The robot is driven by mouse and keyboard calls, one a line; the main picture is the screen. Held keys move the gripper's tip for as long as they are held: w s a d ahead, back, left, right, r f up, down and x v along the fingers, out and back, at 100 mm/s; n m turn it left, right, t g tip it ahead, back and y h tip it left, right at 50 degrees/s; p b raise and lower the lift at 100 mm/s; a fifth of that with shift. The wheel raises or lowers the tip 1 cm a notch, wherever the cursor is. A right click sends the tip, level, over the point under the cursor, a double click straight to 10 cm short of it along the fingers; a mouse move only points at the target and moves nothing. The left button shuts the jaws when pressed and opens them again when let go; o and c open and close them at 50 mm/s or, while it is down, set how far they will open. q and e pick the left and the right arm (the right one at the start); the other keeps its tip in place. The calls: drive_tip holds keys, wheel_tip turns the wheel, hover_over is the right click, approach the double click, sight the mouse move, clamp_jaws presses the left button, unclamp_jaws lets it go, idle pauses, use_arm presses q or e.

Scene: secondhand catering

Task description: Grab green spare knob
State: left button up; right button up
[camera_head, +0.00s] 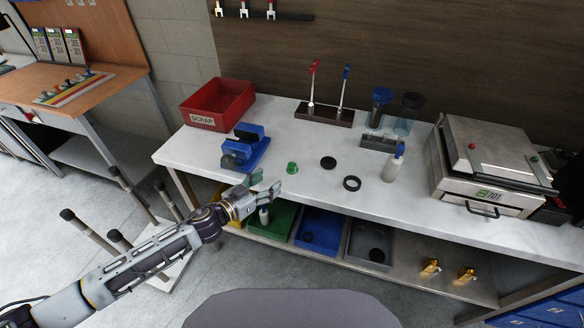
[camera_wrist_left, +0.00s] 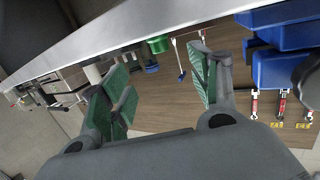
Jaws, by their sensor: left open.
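The green spare knob (camera_head: 292,168) stands on the white worktop, left of a black ring. It also shows in the left wrist view (camera_wrist_left: 158,45), small and beyond my fingers. My left gripper (camera_head: 270,185) is near the front edge of the worktop, in front of and a little left of the knob. In the left wrist view its green-padded fingers (camera_wrist_left: 165,80) are spread wide with nothing between them, apart from the knob. My right gripper is not in view.
A blue vise (camera_head: 245,150) sits left of the knob, with a red scrap bin (camera_head: 218,104) behind it.

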sight(289, 167)
use_arm(q)
drive_tip(key=shift+p+x, duration=0.3)
drive_tip(key=shift+x, duration=2.45)
drive_tip(key=shift+w+d+r+p, duration=0.15)
drive_tip(key=shift+w+d+p, duration=0.15)
drive_tip(key=shift+w+d, duration=0.7)
drive_tip(key=shift+x, duration=1.25)
drive_tip(key=shift+w+a, duration=0.1)
drive_tip(key=shift+a, duration=0.05)
drive_tip(key=c, duration=0.9)
